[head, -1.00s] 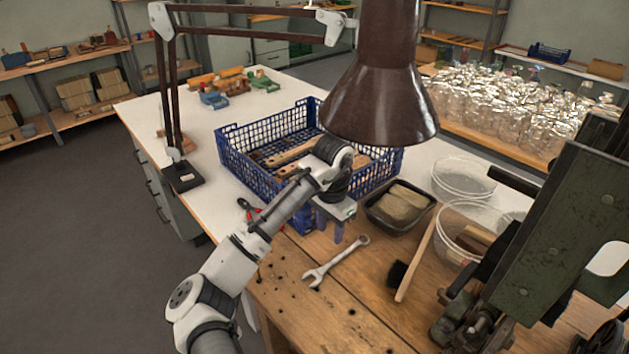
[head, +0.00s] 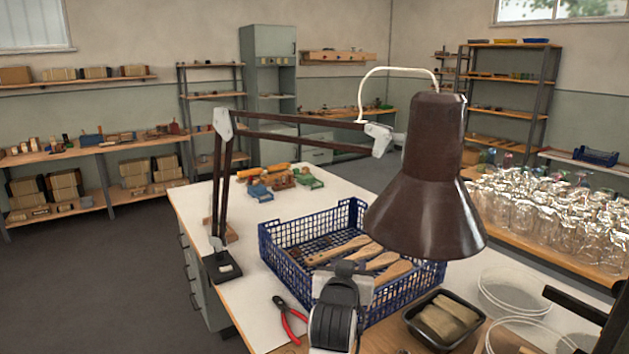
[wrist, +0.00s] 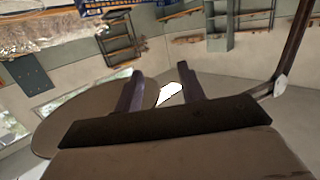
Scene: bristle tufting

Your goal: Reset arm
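My gripper (wrist: 160,76) shows in the wrist view with its two fingers apart and nothing between them. It is open. In the head view my arm stands at the bottom centre in front of the blue crate (head: 285,262); the fingers cannot be made out there. The crate holds several wooden brush handles (head: 385,259) and is partly hidden by my arm. The brown lamp shade (head: 425,218) hangs over the crate's right side. A large brown round shape, probably the shade, fills the lower left of the wrist view behind the fingers.
Red-handled pliers (head: 289,320) lie left of my arm. A black tray (head: 413,320) with tan bundles and clear round tubs (head: 508,292) are at the right. The lamp base (head: 221,266) stands left of the crate. Many clear-wrapped items (head: 550,212) crowd the right-hand bench.

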